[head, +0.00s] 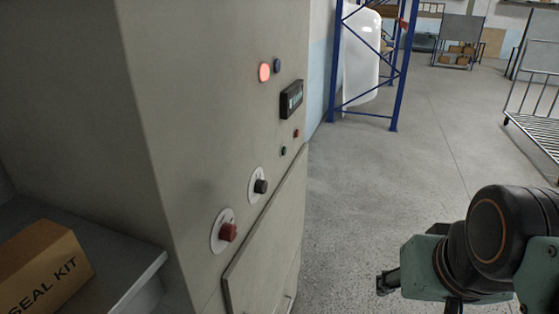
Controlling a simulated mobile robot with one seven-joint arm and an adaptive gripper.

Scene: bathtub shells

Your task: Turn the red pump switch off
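A red rotary switch (228,232) on a round white plate sits low on the front of a beige control cabinet (215,120). Its exact turn position is too small to read. A black rotary switch (261,186) on a similar white plate is above it and to the right. A red-orange lamp (264,72) glows higher on the panel. My gripper (384,284) shows only in part at the lower right, well to the right of the cabinet and apart from the switch. Its fingers are mostly hidden by my arm, so its opening is unclear.
A dark display (291,99), a blue button (277,65) and small red and green buttons are on the panel. A seal kit box (45,270) lies on a grey shelf (125,278) at lower left. Concrete floor (400,180) is free right of the cabinet; a blue rack (400,70) stands behind.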

